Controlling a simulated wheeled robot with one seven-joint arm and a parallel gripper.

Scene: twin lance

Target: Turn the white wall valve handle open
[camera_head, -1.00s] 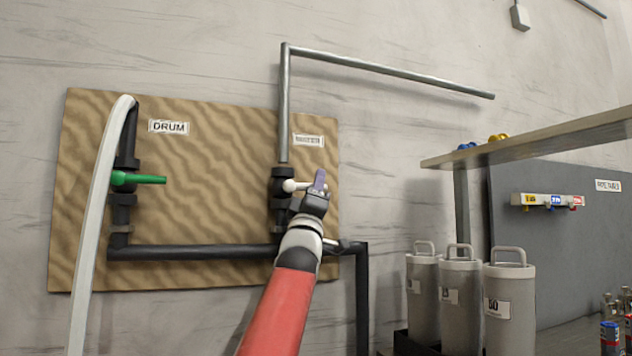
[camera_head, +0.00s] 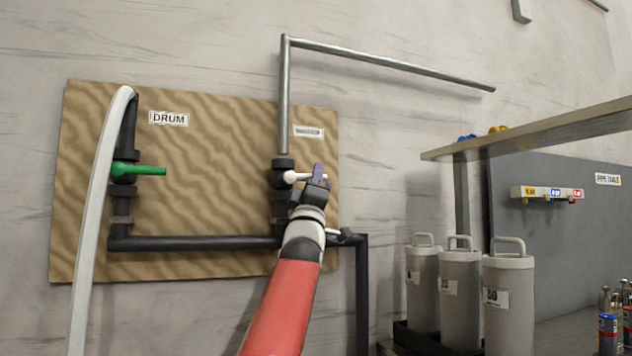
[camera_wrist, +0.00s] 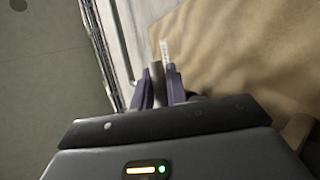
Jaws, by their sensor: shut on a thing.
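The white valve handle (camera_head: 292,177) sticks out to the right from a black valve body (camera_head: 281,180) on the right-hand pipe of the wooden board. It lies about level. My gripper (camera_head: 318,174) is at the handle's outer end, with its purple fingers closed on it. In the wrist view my gripper (camera_wrist: 161,88) has a light grey piece of the handle (camera_wrist: 157,80) between its two purple fingers. The fingers hide most of the handle's outer end.
A green handle (camera_head: 145,170) sits on the left pipe under the DRUM label (camera_head: 168,119), beside a white hose (camera_head: 96,200). A black pipe (camera_head: 195,243) runs below. Grey canisters (camera_head: 460,290) and a shelf (camera_head: 540,130) stand to the right.

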